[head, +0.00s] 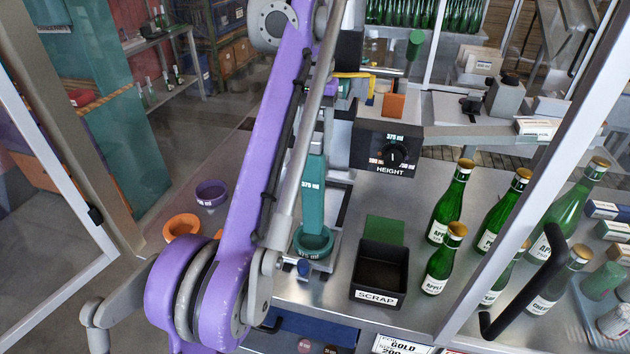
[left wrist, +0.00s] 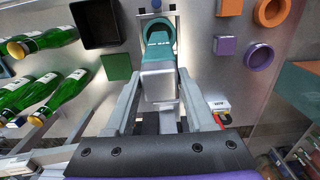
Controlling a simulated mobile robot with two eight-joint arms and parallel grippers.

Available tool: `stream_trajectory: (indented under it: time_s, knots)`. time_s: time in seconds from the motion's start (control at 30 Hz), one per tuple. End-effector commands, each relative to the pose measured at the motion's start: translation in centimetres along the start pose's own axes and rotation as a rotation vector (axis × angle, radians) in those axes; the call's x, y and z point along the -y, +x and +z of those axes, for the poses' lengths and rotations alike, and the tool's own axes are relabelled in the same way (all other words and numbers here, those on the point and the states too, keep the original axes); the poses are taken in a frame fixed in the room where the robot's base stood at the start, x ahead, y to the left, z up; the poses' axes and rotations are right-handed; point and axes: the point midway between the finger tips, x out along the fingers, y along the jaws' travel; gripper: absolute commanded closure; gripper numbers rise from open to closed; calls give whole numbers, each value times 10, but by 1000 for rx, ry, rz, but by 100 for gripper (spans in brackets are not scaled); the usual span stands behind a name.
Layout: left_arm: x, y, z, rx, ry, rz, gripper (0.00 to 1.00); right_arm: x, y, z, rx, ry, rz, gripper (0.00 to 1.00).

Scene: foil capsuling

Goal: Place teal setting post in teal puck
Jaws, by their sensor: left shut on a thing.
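The teal setting post (head: 314,185), marked 375 ml, stands about upright over the teal puck (head: 313,243) in the head view. Its lower end overlaps the puck's ring opening; I cannot tell whether it rests on the bottom. In the left wrist view the teal puck (left wrist: 157,27) lies past the teal post (left wrist: 158,52). My left gripper (left wrist: 160,72) is shut on the post's upper part, with a finger on each side. In the head view my purple arm and a grey rod hide most of this gripper. My right gripper is not in view.
A black scrap bin (head: 380,272) stands right of the puck, with green bottles (head: 438,265) beyond it. The height dial box (head: 385,145) is behind. An orange puck (head: 181,227) and a purple puck (head: 212,193) lie to the left.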

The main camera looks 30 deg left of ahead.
Motion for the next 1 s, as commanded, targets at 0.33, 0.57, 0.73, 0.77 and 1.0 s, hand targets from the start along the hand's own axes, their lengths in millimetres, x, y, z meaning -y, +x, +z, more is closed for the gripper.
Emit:
stream_trajectory:
  time_s: [0.33, 0.57, 0.73, 0.77, 1.0]
  knots:
    - [0, 48, 1, 2, 0, -1, 100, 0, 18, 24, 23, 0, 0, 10]
    - [0, 55, 0, -1, 0, 0, 100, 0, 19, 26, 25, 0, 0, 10]
    - [0, 57, 0, 0, 0, 0, 100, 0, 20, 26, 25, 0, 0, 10]
    - [0, 58, 0, 0, 0, 0, 100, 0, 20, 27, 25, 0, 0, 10]
    - [0, 58, 0, 0, 0, 0, 16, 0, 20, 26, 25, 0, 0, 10]
